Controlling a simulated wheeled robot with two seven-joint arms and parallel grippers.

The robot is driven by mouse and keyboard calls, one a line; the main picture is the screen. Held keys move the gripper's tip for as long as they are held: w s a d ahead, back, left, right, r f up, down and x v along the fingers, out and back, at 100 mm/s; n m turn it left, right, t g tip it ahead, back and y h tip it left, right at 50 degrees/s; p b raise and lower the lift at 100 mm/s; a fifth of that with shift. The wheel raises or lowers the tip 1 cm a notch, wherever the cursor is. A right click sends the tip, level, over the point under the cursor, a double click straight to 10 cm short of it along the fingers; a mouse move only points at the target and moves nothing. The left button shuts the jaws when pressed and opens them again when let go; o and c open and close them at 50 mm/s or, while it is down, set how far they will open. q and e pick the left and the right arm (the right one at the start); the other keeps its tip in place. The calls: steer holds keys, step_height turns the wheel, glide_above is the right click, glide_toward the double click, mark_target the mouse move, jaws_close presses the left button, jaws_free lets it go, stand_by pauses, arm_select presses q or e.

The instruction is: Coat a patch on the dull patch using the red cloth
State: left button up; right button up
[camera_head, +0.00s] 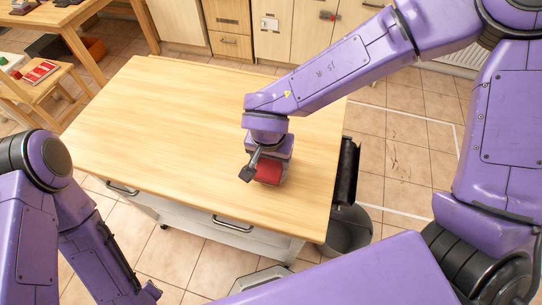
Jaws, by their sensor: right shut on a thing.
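The red cloth (268,171) is a small red block-like shape at the right part of the wooden table top (160,120). My right gripper (262,170) reaches down over the table from the upper right, shut on the red cloth. The cloth is low at the table surface; whether it presses on the wood I cannot tell. The gripper hides part of the cloth. I cannot make out a dull patch on the table top. My left arm is at the lower left, off the table, and its gripper does not show.
A dark bin (348,232) stands beside the table's right edge. Drawers with handles (232,224) line the table's front. A wooden stool (42,80) with a red item stands at the left. Cabinets (285,30) stand behind. Most of the table top is bare.

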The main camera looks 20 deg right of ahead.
mark_target(271, 162)
steer(key=shift+f, duration=0.5)
stand_by(0.6)
steer(key=shift+s+f+p, duration=0.1)
steer(key=shift+s+p, duration=0.05)
steer(key=shift+p, duration=0.2)
stand_by(1.8)
step_height(271, 162, up, 7)
steer(key=p, duration=0.9)
steer(key=shift+r+p, duration=0.2)
steer(key=shift+p, duration=0.15)
steer(key=shift+f, duration=0.15)
